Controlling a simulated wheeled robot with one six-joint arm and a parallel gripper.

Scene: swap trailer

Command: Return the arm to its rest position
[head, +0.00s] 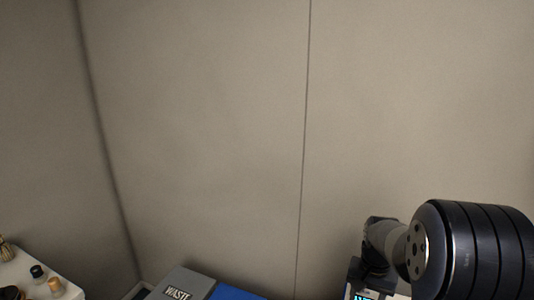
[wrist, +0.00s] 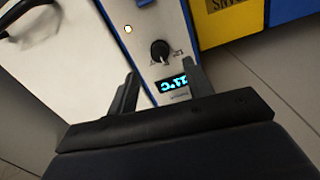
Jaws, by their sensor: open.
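My gripper (wrist: 160,98) is in the wrist view, with its two dark fingers apart and nothing between them. Beyond the fingers is a white and blue device panel (wrist: 150,45) with a black knob (wrist: 160,50) and a lit display (wrist: 173,83) reading about "11°C", upside down. I cannot tell whether the fingers touch the panel.
A grey bin lid marked "WAST..." (head: 180,285) and a blue lid (head: 235,293) stand at the bottom of the head view. A white surface (head: 20,275) with small bottles is at the lower left. A yellow box (wrist: 230,20) is beside the device. Bare walls fill the back.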

